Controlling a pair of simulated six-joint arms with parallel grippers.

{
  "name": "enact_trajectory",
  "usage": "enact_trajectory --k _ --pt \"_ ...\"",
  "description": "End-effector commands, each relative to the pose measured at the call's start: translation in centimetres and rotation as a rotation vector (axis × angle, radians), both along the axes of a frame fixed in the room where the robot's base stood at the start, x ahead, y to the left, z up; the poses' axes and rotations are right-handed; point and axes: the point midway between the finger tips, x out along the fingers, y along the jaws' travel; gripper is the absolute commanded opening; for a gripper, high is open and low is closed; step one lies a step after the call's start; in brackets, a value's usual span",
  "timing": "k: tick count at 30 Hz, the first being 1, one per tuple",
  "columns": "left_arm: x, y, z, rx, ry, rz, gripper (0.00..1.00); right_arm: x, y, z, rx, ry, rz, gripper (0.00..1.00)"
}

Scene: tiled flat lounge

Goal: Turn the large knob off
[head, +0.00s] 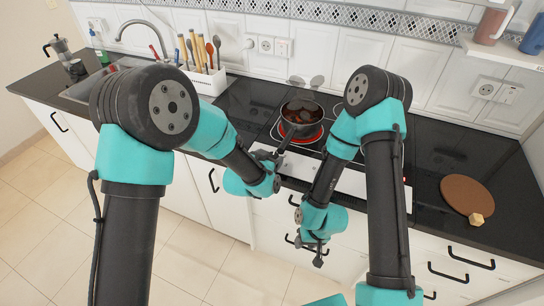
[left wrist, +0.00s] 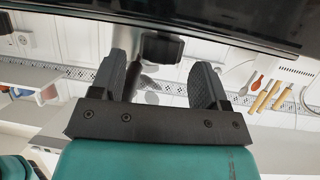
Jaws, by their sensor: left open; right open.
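The large knob cannot be made out for certain; my arms hide part of the stove's white front panel (head: 345,182). My left gripper (head: 268,157) is at the front edge of the stove, near the end of the pot's handle. In the left wrist view its two fingers (left wrist: 164,78) stand apart. A dark blocky part with a grey piece (left wrist: 160,47) shows between and beyond them; I cannot tell whether it is a knob or the pot handle, or whether it is touched. My right gripper (head: 312,250) is open and empty, low in front of the drawers.
A dark pot (head: 301,114) stands on a red glowing burner (head: 303,135). A utensil holder (head: 206,80) is behind to the left. A round brown board (head: 466,194) with a small tan block (head: 476,219) lies on the right counter. Drawer handles (head: 471,259) stick out below.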

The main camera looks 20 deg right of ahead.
Motion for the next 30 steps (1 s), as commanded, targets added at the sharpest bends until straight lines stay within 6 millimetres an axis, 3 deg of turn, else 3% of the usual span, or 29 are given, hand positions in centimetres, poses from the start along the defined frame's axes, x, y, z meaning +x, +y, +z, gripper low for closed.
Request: enact_trajectory --k 6,16,30 --pt "1.4 -1.3 -0.8 0.001 0.001 0.0 0.69 0.0 0.0 0.0 0.0 0.0 0.0 0.43" --pt "1.5 -1.4 -0.9 0.0 0.0 0.0 0.68 0.0 0.0 0.0 0.0 0.0 0.0 0.43" --pt "1.5 -1.4 -0.9 0.0 0.0 0.0 0.23 0.0 0.0 0.0 0.0 0.0 0.0 0.43"
